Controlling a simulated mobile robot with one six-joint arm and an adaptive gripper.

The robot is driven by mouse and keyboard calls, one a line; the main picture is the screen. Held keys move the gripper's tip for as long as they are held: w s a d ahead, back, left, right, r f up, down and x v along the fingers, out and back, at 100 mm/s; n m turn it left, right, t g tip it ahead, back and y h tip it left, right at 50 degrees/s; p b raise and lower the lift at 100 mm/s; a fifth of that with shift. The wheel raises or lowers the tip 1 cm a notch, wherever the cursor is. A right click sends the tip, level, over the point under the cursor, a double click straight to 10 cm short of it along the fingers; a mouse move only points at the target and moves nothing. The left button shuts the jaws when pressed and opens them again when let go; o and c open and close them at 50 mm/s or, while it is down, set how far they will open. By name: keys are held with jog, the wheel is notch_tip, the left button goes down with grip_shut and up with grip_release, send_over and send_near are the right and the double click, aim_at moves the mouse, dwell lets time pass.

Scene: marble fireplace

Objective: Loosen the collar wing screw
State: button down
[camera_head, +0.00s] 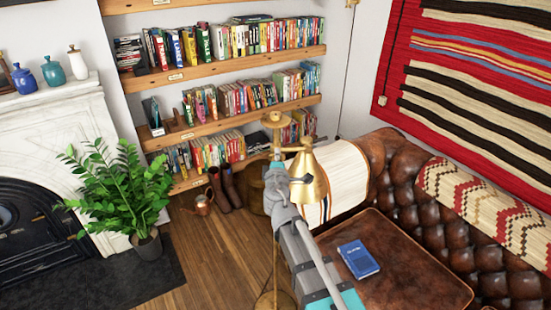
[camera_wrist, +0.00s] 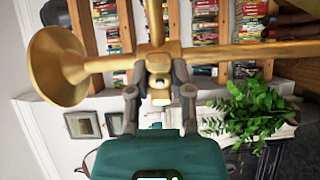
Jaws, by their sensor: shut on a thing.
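A brass floor lamp stands in front of me, its bell shade (camera_head: 311,178) right of its upright pole (camera_head: 275,258). A brass collar (camera_wrist: 160,52) joins the rods. My gripper (camera_wrist: 159,80) is shut on the small wing screw (camera_wrist: 159,82) at the collar, one finger on each side. In the head view my gripper (camera_head: 277,168) is at the lamp's upper part, where my arm hides the screw.
A leather sofa (camera_head: 400,190) and a brown leather-topped surface (camera_head: 420,275) with a blue book (camera_head: 358,259) lie to the right. A potted plant (camera_head: 120,190) stands left by the white fireplace (camera_head: 45,130). Bookshelves (camera_head: 225,65) are behind the lamp. Wooden floor (camera_head: 215,265) is open left of the lamp.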

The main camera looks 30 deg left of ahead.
jog(key=shift+n, duration=0.4)
jog(key=c, duration=0.5)
grip_release()
jog(key=shift+w+a, duration=0.1)
jog(key=v, duration=1.2)
